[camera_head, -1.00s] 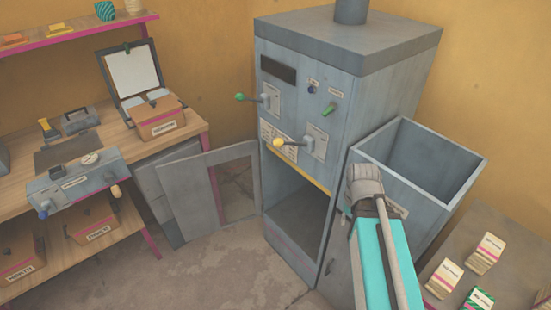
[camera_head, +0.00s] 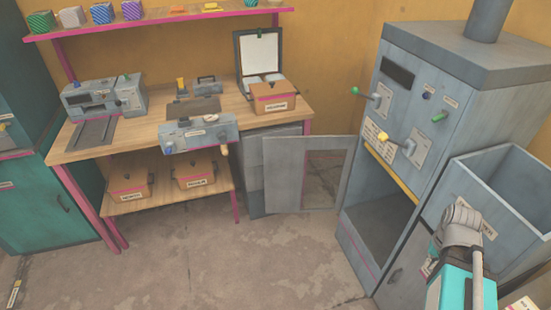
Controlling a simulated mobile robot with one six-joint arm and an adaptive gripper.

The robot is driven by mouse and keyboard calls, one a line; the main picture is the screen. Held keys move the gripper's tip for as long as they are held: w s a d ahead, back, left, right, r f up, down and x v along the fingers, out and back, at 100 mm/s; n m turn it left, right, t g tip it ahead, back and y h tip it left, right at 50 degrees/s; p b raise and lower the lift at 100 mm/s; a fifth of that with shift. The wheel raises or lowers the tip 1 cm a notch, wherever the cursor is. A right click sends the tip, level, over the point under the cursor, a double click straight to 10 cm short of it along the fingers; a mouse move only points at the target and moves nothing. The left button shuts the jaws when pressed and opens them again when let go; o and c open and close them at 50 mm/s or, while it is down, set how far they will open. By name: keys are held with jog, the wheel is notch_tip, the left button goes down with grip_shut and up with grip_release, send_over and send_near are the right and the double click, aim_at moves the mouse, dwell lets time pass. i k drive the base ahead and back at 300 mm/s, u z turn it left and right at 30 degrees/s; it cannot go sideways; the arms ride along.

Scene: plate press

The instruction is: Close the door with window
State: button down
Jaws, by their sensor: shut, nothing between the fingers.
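The grey door with the window (camera_head: 283,176) stands swung open to the left of the tall grey press machine (camera_head: 440,110). Its right edge is at the left side of the machine's lower opening (camera_head: 378,225), which is uncovered. The window lies in the right part of the door, and floor and wall show through it. My arm (camera_head: 460,235) shows at the lower right, in front of the machine's right side. The fingers of my gripper do not show.
Green (camera_head: 361,97) and yellow (camera_head: 385,138) handled levers stick out of the machine's front. An open grey bin (camera_head: 490,190) is at its right. A wooden workbench (camera_head: 225,110) with boxes and devices is behind left. The floor (camera_head: 240,265) before the door is clear.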

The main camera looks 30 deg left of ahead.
aim_at(284, 157)
jog(key=k, duration=0.85)
jog(key=u, duration=0.25)
jog(key=i, duration=0.8)
jog(key=u, duration=0.5)
jog(key=i, duration=0.8)
jog(key=z, duration=0.3)
